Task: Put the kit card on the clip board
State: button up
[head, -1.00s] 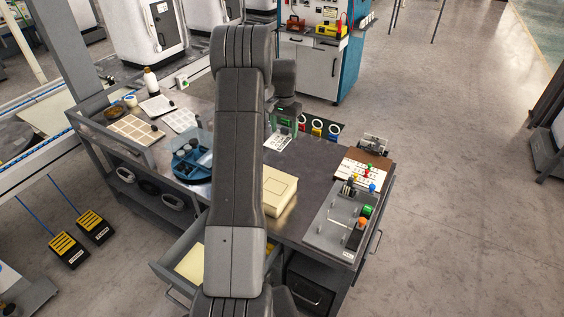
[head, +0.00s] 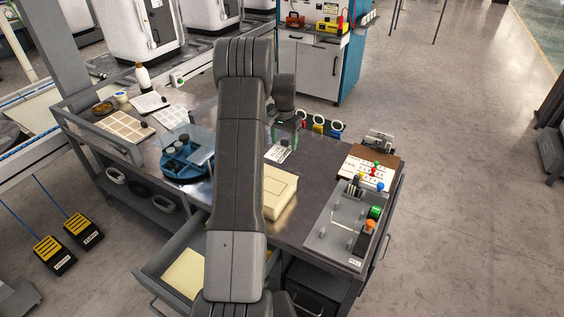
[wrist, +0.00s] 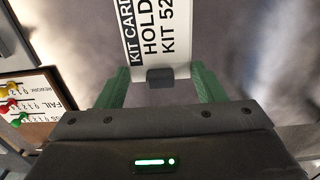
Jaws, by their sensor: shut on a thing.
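The kit card (wrist: 157,38) is white with black print, and a dark block stands at its near end.
A cream box (head: 280,186) stands close in front of the card. A blue round tray (head: 178,166) with a clear cover is to the left. A board with coloured pegs (head: 352,168) and a grey switch panel (head: 335,225) are to the right. An open drawer (head: 160,265) juts out at the front.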

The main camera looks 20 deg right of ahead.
aim_at(284, 162)
jog(key=shift+f+p, duration=0.3)
jog(key=shift+f, duration=3.25)
jog(key=shift+f, duration=0.2)
jog(key=o, duration=0.9)
jog(key=shift+r, duration=0.1)
jog(key=shift+o, duration=0.2)
